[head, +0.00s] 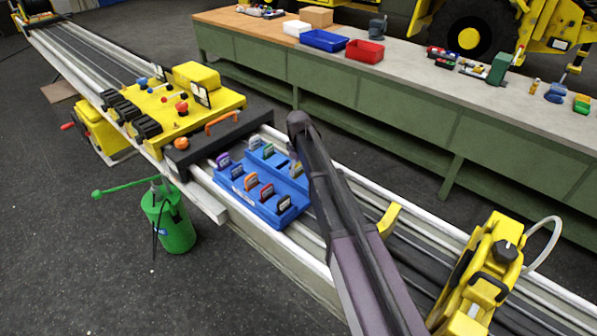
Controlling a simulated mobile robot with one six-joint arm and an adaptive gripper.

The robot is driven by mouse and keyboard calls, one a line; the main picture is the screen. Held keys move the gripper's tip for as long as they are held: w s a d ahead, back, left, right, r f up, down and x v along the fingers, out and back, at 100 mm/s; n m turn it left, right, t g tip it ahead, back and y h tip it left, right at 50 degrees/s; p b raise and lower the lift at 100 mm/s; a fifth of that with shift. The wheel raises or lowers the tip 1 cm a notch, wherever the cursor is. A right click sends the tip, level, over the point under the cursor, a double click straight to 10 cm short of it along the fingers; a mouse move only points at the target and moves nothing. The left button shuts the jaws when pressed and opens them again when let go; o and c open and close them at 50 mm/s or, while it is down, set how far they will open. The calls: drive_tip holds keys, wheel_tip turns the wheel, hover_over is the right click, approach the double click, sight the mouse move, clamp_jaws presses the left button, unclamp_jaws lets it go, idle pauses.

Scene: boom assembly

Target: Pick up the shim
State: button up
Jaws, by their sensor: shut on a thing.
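Several shims with coloured, label-like tops stand upright in a blue tray (262,208). The front row holds a purple shim (223,160), a grey one (237,171), an orange one (251,182), a red one (267,191) and a dark one with a green edge (284,203). Green shims (268,151) stand in the back row. Beside my arm a small yellowish piece shows at the tray's back right, partly hidden. My arm rises from the bottom and bends above the tray's right side. My gripper is hidden behind it.
The tray rests on a long railed boom. A yellow control block (195,100) with levers stands to its left, a yellow clamp (480,270) to its right. A green canister (170,220) stands in front. A green bench (400,120) with bins runs behind.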

drive_tip(key=shift+r, duration=0.15)
wheel_tip(320, 180, up, 4)
drive_tip(key=p, duration=0.4)
drive_tip(key=shift+f, duration=0.2)
drive_tip(key=s+d, duration=0.2)
drive_tip(key=s, duration=0.5)
drive_tip(key=s+d+r+p, duration=0.1)
drive_tip(key=s+d, duration=0.1)
drive_tip(key=s, duration=0.6)
drive_tip(key=shift+s+d, duration=0.2)
drive_tip(key=shift+d, duration=0.05)
drive_tip(key=shift+a, duration=0.1)
